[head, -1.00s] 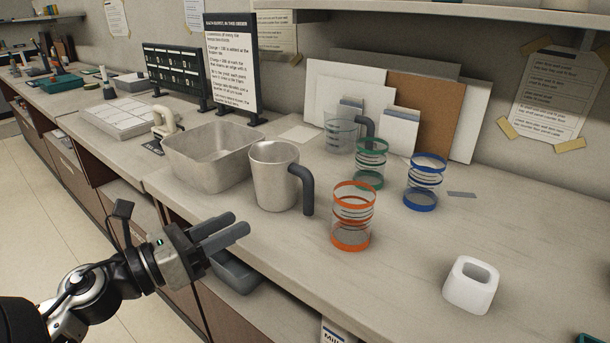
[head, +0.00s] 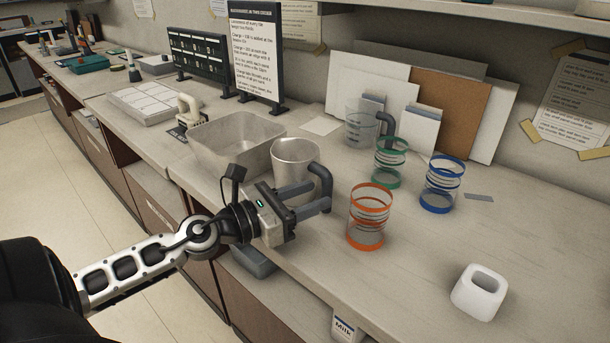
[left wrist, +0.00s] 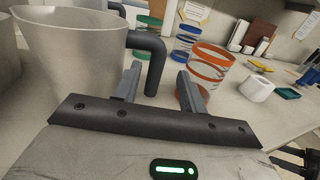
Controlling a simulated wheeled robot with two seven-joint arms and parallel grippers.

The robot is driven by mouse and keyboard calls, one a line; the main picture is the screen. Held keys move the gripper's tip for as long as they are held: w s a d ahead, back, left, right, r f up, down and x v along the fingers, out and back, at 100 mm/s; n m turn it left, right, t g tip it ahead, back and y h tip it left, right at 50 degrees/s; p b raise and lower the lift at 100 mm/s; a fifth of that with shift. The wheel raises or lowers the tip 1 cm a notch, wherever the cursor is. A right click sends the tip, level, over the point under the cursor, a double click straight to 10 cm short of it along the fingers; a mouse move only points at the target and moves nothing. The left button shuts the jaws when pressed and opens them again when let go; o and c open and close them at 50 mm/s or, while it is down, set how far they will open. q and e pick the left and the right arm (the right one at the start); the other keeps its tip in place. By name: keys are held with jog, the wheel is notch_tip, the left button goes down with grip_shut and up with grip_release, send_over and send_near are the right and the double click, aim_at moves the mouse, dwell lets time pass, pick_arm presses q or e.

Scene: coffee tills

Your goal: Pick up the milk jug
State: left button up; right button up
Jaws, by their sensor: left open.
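The milk jug (head: 294,156) is a grey metal pitcher with a dark curved handle (head: 325,178), upright on the counter near its front edge. In the left wrist view the jug (left wrist: 70,60) fills the upper left, with its handle (left wrist: 155,65) on its right side. My left gripper (head: 318,197) is open and empty. In the head view its fingers overlap the jug's lower part and handle. In the left wrist view its fingers (left wrist: 158,82) stand either side of the handle's lower end; whether they touch it I cannot tell.
An orange-banded glass (head: 369,217) stands close right of the handle, with green (head: 390,163) and blue (head: 441,185) ones behind. A metal bin (head: 232,145) is left of the jug. A white holder (head: 479,292) stands at right. Counter space at front right is clear.

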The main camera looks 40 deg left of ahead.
aim_at(326, 214)
pick_arm(q)
jog(key=x, duration=0.1)
jog(key=p+x, duration=0.1)
jog(key=x, duration=0.1)
jog(key=shift+w+a+r, duration=0.1)
jog(key=shift+w+a, duration=0.05)
jog(key=shift+w, duration=0.2)
jog(key=shift+w+d+p, duration=0.2)
jog(key=shift+w+p, duration=0.1)
jog(key=shift+w, duration=0.1)
grip_shut()
